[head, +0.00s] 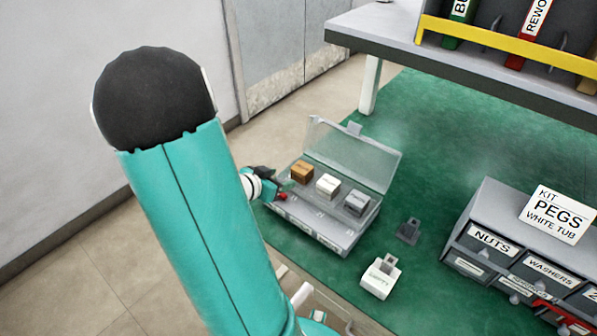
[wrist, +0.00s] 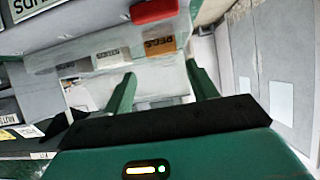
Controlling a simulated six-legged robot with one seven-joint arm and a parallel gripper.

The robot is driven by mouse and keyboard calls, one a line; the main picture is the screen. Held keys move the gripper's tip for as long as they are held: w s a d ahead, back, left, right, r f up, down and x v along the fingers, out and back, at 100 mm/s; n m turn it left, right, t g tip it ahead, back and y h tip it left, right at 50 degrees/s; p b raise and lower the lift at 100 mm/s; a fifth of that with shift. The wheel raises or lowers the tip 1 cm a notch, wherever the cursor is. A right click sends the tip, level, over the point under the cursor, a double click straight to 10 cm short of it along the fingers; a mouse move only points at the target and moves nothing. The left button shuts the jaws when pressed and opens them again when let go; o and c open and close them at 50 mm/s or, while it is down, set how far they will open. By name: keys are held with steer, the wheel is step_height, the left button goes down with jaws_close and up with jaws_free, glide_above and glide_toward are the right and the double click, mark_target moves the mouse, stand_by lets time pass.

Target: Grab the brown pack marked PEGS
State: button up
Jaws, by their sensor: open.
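The brown pack (head: 302,171) sits at the left end of an open, clear-lidded case (head: 348,243). In the wrist view the brown pack (wrist: 160,46) shows its PEGS label, beyond the fingertips and roughly between them. My gripper (head: 282,188) is at the left side of the case, close to the brown pack. In the wrist view the gripper (wrist: 161,72) is open, with nothing between its fingers. A gap to the pack seems to remain, but its depth is hard to judge.
A white pack (head: 327,185) and a grey pack (head: 357,203) sit right of the brown one. A red part (wrist: 154,10) lies near the brown pack. The raised lid (head: 350,152) stands behind. A white tub (head: 380,278) and grey drawer unit (head: 480,210) are to the right.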

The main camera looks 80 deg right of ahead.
mark_target(297, 173)
steer(key=x, duration=1.2)
steer(key=shift+d+f, duration=0.2)
steer(key=shift+d, duration=0.05)
steer(key=shift+c, duration=0.5)
steer(key=c, duration=0.6)
